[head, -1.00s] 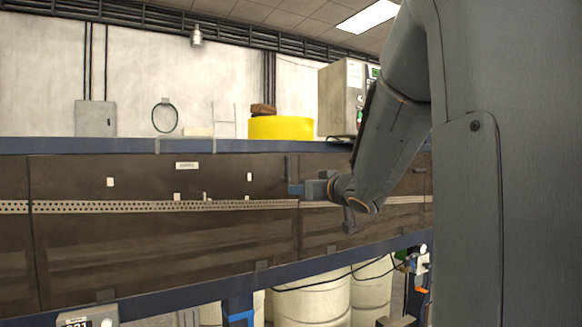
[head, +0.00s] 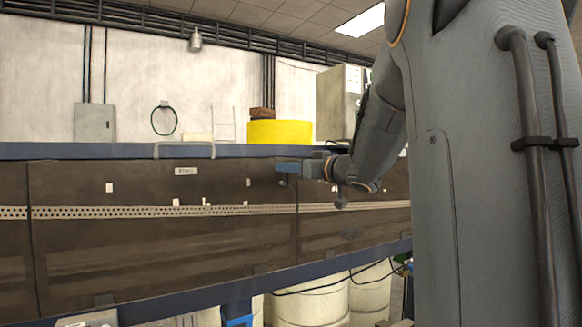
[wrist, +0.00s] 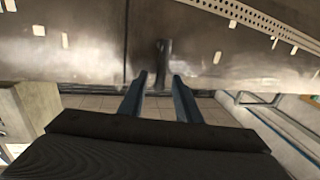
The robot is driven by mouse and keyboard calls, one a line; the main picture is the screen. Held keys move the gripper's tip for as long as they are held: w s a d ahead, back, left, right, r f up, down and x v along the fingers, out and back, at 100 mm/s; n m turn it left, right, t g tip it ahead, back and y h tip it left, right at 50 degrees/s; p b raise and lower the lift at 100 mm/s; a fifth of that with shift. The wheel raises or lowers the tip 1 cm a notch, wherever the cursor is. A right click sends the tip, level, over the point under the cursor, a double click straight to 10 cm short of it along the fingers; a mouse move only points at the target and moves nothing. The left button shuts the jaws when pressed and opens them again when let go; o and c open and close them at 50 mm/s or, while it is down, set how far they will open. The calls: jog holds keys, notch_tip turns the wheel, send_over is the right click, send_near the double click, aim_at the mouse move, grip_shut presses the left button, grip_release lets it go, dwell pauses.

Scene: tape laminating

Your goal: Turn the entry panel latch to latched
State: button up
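The entry panel (head: 150,240) is a wide dark brown panel with a small white label, on the left in the head view. Its latch is a small dark handle at the panel's upper right edge; in the wrist view the latch (wrist: 164,58) stands lengthwise in the picture, just beyond my fingertips and roughly in line with the gap between them. My gripper (wrist: 156,78) is open with nothing between its fingers. In the head view my gripper (head: 280,167) is at the panel's upper right corner and hides most of the latch. I cannot tell whether it touches the latch.
A blue beam (head: 100,151) runs above the panel. A yellow roll (head: 280,132) and a control box (head: 338,100) stand behind it. A perforated strip (head: 120,212) crosses the panels. Pale drums (head: 312,300) stand below.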

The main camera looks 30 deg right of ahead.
grip_shut()
